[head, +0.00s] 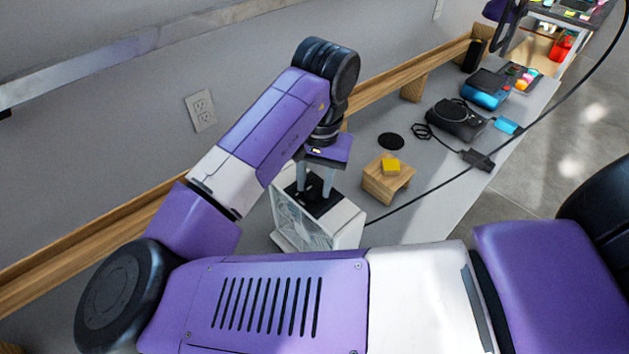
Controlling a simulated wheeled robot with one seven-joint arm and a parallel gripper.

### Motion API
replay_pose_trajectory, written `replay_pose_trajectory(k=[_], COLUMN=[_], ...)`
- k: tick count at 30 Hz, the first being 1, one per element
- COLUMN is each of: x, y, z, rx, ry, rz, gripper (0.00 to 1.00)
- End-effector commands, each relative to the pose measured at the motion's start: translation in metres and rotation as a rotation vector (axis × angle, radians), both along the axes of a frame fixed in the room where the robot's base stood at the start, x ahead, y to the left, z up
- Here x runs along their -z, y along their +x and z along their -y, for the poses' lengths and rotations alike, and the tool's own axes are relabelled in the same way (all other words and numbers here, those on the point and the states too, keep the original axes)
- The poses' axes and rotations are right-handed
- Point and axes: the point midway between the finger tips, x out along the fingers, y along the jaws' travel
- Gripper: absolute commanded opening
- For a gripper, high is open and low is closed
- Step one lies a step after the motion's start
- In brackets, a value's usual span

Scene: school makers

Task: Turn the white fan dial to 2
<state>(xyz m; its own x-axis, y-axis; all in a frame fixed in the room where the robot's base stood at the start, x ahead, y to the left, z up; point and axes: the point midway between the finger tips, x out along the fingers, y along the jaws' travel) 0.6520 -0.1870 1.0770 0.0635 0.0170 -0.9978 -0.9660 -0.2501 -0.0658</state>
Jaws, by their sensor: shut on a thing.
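The white box fan (348,221) stands upright on the grey table, close to the wall side. Its grille (297,225) faces the lower left, and a black panel (322,207) lies on its top. My gripper (313,192) points down onto this panel, with its two pale fingers at the top of the fan. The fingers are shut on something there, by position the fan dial. The dial itself is hidden between the fingers, and its setting cannot be read.
A black disc (390,141), a black device (457,121) and a blue device (486,89) sit farther back. A black cable crosses the table. A wooden rail (388,80) runs along the wall.

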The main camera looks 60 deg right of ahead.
Motion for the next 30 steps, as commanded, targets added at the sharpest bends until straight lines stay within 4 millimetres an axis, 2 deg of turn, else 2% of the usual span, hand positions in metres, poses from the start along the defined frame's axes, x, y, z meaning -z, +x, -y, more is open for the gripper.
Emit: replay_pose_trajectory(k=[8,30], x=[0.0008,0.0013], y=[0.0001,0.0014], z=[0.0,-0.0012], rx=[0.188,0.887], ry=[-0.002,-0.002], rz=[0.002,0.002], gripper=[0.0,0.0])
